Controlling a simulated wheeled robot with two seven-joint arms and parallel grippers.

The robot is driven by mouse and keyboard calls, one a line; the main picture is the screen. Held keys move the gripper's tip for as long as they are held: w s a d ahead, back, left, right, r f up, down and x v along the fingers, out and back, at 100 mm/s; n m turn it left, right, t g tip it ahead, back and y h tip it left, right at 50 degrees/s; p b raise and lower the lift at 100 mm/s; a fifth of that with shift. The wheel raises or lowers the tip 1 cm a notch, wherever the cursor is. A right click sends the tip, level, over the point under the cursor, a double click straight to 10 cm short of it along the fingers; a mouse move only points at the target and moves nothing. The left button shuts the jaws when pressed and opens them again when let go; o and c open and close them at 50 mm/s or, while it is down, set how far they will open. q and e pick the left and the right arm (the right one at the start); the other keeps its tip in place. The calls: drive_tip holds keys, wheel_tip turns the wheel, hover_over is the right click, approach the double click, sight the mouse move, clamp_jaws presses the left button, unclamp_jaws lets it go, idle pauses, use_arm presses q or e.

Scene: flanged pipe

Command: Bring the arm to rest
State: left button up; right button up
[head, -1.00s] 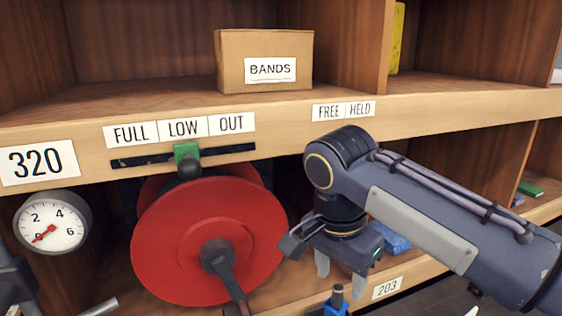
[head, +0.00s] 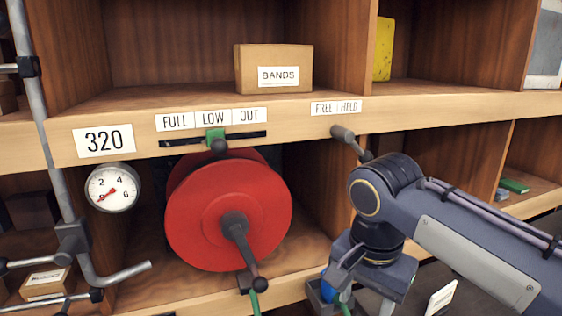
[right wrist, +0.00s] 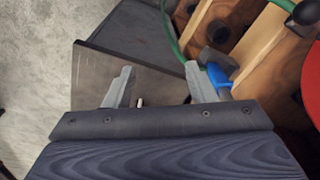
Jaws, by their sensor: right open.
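My right gripper (right wrist: 163,88) shows in the right wrist view with its two fingers apart and nothing gripped between them. Its right finger appears close to a blue fitting (right wrist: 218,78), but I cannot tell whether they touch. In the head view my right arm comes in from the right, and the gripper body (head: 378,278) hangs in front of the lower shelf edge, right of the red reel (head: 205,225). Its fingertips are hard to make out there. My left gripper is not in view.
A lever (head: 342,133) sticks out under the FREE and HELD labels, just above my arm. The gauge (head: 112,188) needle points near 0. A grey pipe frame (head: 70,240) stands at left. A BANDS box (head: 273,70) rests above.

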drive_tip(key=s+d+f+n+t+y, duration=0.2)
drive_tip(key=s+d+f+n, duration=0.1)
drive_tip(key=s+f, duration=0.4)
drive_tip(key=s+d+f+n+t+y, duration=0.2)
drive_tip(key=s+d+f+n, duration=0.1)
drive_tip(key=s+f, duration=0.4)
drive_tip(key=shift+d+f+n, duration=0.3)
drive_tip(key=shift+d+f, duration=0.15)
drive_tip(key=shift+d, duration=0.35)
